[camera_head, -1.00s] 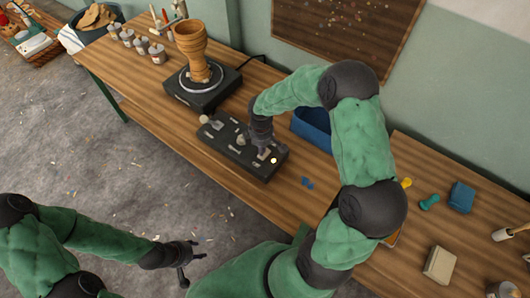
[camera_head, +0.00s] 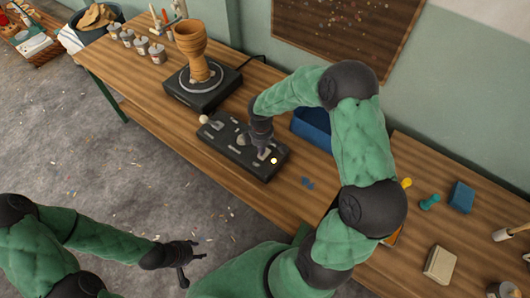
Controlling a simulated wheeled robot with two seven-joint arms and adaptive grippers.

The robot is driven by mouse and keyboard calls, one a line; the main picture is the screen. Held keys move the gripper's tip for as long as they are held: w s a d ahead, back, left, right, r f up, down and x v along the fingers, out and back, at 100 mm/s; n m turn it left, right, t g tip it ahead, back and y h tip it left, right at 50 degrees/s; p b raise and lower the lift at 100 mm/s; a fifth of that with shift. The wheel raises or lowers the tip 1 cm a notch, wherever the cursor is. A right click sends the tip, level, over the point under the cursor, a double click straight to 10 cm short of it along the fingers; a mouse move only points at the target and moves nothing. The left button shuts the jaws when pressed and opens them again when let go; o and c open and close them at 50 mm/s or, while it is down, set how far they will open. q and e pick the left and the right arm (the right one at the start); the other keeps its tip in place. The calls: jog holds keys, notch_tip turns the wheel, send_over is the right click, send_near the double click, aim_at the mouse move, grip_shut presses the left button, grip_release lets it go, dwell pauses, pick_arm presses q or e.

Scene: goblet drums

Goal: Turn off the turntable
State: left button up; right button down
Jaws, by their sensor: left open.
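The turntable (camera_head: 203,99) is a dark square base with a round plate, and a tan goblet drum body (camera_head: 190,42) stands upright on it. In front of it lies a dark control panel (camera_head: 235,158) with several levers and a lit yellow spot (camera_head: 274,160) near its right end. A pale ball knob (camera_head: 204,119) shows at its far left corner. My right gripper (camera_head: 262,151) points down at the right part of the panel; its fingertips are close to a light lever there, and contact is unclear. My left gripper (camera_head: 196,265) is open and empty over the floor, away from the table.
Several jars (camera_head: 141,46) stand at the back left of the wooden table (camera_head: 140,95). A blue bin (camera_head: 312,127) is just behind my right arm. A blue block (camera_head: 461,197) and a beige block (camera_head: 440,264) lie further right.

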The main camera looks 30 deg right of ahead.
jog(key=shift+f+b, duration=0.75)
jog(key=shift+f, duration=0.4)
dwell(0.6)
jog(key=shift+r+p, duration=2.9)
jog(key=shift+r, duration=0.65)
jog(key=s+a+f+m, duration=0.1)
jog(key=a+f, duration=0.1)
jog(key=s+a+f+m+y, duration=0.1)
jog(key=a+f, duration=0.1)
jog(key=a, duration=0.1)
jog(key=s+a+f+m+y, duration=0.1)
jog(key=a+f, duration=0.1)
jog(key=a, duration=0.1)
jog(key=shift+s+a+f, duration=0.15)
jog(key=shift+s+f, duration=0.15)
jog(key=shift+f, duration=0.1)
jog(key=s+a+f+m+y, duration=0.1)
jog(key=s+a+f+m, duration=0.3)
jog(key=s+a+m, duration=0.1)
jog(key=s+a+f+m+y, duration=0.1)
jog(key=s+a+f+m, duration=0.3)
jog(key=s, duration=0.4)
jog(key=shift+s+a+f+m, duration=0.15)
jog(key=shift+a+m, duration=0.3)
jog(key=shift+m, duration=0.05)
